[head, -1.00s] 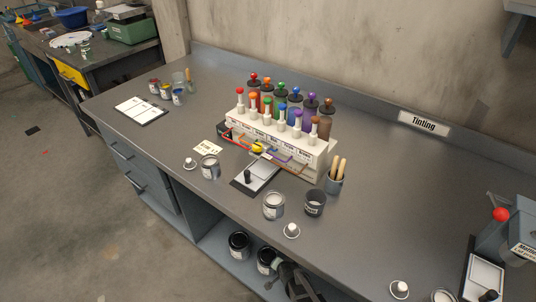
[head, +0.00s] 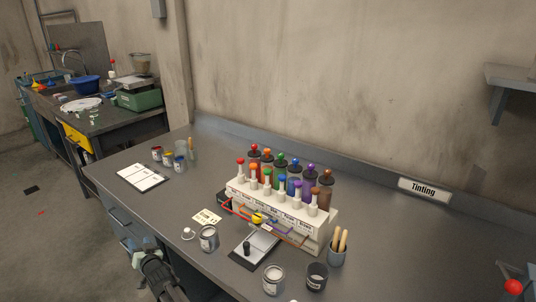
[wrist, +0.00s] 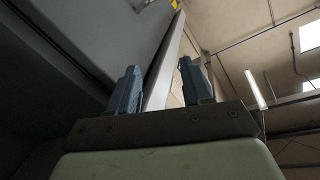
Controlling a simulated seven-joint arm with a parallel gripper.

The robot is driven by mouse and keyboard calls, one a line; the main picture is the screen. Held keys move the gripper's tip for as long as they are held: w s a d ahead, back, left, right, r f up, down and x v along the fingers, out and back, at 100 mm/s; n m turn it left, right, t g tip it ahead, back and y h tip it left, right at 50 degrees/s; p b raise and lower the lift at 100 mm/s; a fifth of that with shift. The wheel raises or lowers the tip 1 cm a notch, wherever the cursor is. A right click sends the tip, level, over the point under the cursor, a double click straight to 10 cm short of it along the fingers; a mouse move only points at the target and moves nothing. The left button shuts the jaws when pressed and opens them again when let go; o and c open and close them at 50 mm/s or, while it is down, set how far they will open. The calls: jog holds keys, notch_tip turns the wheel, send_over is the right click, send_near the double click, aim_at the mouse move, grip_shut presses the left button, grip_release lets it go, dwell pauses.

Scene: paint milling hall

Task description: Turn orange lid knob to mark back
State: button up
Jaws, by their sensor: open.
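The orange lid knob (head: 267,153) sits in that row, just right of the red one. A front row of white plungers has coloured tops, including an orange one (head: 252,170). The marks on the lids are too small to read. My gripper (wrist: 158,82) is open and empty in the wrist view, its two blue-grey fingers apart. In the head view my arm shows at the bench's front edge, left of and below the rack, well away from the orange knob.
A clipboard (head: 142,177) and small pots lie to the left. The grey bench (head: 390,230) is clear right of the rack.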

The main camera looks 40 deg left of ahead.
jog(key=s+a+r+n+y, duration=0.1)
jog(key=s+a+r, duration=0.15)
jog(key=r, duration=0.45)
jog(key=s+a+r+n+y, duration=0.1)
jog(key=a+r, duration=0.3)
jog(key=r, duration=0.2)
jog(key=w+r+h, duration=0.1)
jog(key=w+r, duration=0.4)
jog(key=r, duration=0.1)
jog(key=w+d+r+t+h, duration=0.1)
jog(key=w+d+r+h, duration=0.25)
jog(key=w, duration=0.45)
jog(key=w+d+r+t+h, duration=0.15)
jog(key=w+d+r, duration=0.25)
jog(key=w, duration=0.5)
jog(key=g+h, duration=0.4)
jog(key=h, duration=0.5)
send_near(267, 149)
jog(key=shift+n, duration=0.4)
jog(key=x, duration=0.9)
jog(key=shift+d, duration=0.1)
